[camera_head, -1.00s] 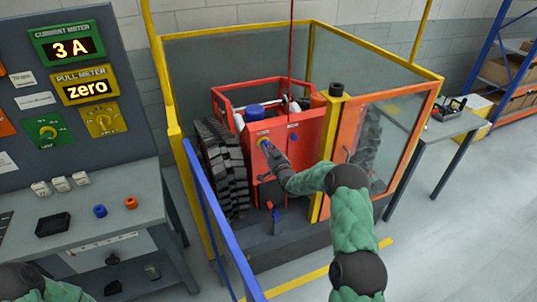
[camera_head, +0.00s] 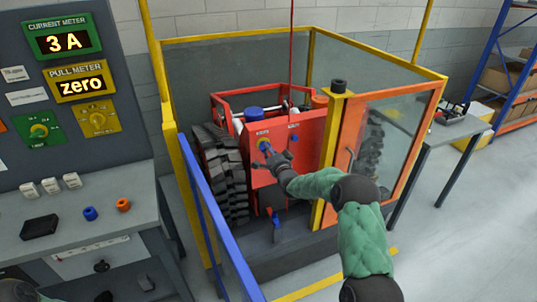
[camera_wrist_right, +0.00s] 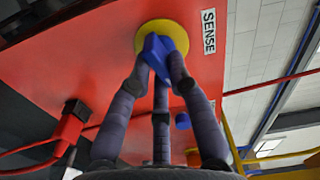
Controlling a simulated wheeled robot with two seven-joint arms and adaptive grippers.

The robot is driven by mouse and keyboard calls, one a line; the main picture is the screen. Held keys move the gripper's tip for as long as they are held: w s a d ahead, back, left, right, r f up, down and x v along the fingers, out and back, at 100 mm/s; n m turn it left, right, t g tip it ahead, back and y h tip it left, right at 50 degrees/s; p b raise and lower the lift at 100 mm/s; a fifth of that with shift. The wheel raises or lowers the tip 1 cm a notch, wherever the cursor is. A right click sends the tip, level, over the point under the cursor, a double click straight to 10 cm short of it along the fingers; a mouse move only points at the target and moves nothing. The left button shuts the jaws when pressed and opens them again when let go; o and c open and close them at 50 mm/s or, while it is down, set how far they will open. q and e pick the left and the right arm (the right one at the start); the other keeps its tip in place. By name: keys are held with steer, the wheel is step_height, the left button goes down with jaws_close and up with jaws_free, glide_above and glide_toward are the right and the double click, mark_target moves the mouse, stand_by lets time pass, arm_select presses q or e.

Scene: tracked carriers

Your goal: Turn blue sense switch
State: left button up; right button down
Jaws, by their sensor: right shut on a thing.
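The blue sense switch (camera_wrist_right: 158,46) sits on a round yellow plate (camera_wrist_right: 183,32) on the red carrier panel (camera_wrist_right: 85,50), beside a white label reading SENSE (camera_wrist_right: 208,32). In the right wrist view the fingers of my right gripper (camera_wrist_right: 157,75) are closed around the blue knob. In the head view my right gripper (camera_head: 270,151) reaches the front of the red carrier (camera_head: 285,165) at the yellow plate (camera_head: 263,144), and it hides most of the knob. My left gripper is not clearly visible; only a bit of my left arm shows at the bottom left corner.
A yellow-framed enclosure (camera_head: 330,160) with glass panels and a blue rail (camera_head: 215,215) surrounds the carrier. The current meter (camera_head: 68,42) reads 3 A; the pull meter (camera_head: 82,86) reads zero.

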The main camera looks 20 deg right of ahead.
steer(key=shift+f+m+b, duration=0.1)
steer(key=shift+m+b, duration=0.35)
steer(key=shift+m, duration=1.25)
steer(key=c, duration=1.1)
jaws_free()
steer(key=shift+c, duration=0.2)
steer(key=s, duration=1.2)
steer(key=shift+a, duration=0.35)
